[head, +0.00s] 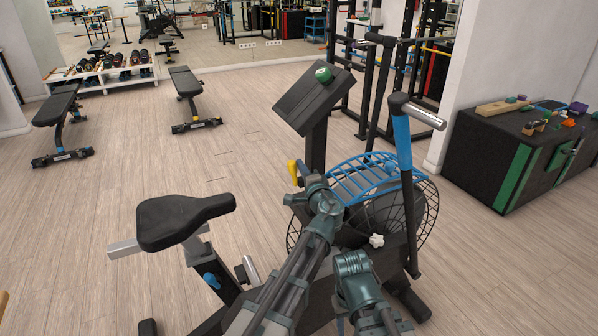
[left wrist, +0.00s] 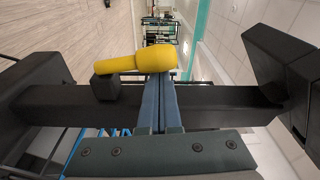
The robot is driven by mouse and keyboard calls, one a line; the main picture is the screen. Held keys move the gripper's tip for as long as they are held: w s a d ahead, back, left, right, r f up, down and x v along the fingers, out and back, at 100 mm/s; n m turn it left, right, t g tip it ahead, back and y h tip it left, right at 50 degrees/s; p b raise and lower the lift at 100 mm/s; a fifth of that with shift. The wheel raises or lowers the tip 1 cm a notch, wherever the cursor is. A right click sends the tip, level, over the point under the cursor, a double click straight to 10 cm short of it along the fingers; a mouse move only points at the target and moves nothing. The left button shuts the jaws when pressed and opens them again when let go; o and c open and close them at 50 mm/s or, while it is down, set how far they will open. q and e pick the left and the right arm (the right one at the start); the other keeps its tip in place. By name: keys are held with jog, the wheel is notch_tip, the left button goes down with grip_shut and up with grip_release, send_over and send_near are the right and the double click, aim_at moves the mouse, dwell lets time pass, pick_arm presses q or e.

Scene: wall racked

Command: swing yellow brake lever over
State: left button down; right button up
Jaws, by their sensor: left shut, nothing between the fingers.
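The yellow brake lever (head: 293,173) sits on the left side of the exercise bike's dark post, below the console. In the left wrist view the lever (left wrist: 125,64) lies sideways, with its thick rounded end to the right and its narrow end over a black pivot block (left wrist: 104,87). My left gripper (head: 303,171) is beside the lever. Its fingers (left wrist: 166,78) are shut with nothing between them, and the tips overlap the lever's thick end in the picture; I cannot tell whether they touch. My right arm shows low in the head view, but its gripper is not visible.
The bike's console (head: 313,97) carries a green round object (head: 323,74). A tall handle (head: 402,140) and blue rack (head: 362,177) stand right of the post. The black saddle (head: 180,219) is at left. Open floor (head: 90,225) lies beyond it.

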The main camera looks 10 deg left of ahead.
pick_arm(q)
jog(key=shift+s+a+n, duration=0.2)
jog(key=shift+a+n, duration=0.05)
jog(key=shift+n, duration=0.35)
jog(key=shift+s+a+n+b, duration=0.4)
jog(key=shift+a+n+b, duration=0.15)
jog(key=shift+n, duration=0.55)
jog(key=s+a+f+n+y+b, duration=0.2)
jog(key=s+a+f+n+b, duration=0.1)
jog(key=n, duration=0.8)
jog(key=shift+a+f+n+b, duration=0.3)
jog(key=shift+a+b, duration=0.4)
jog(key=shift+b, duration=0.4)
jog(key=shift+f, duration=0.15)
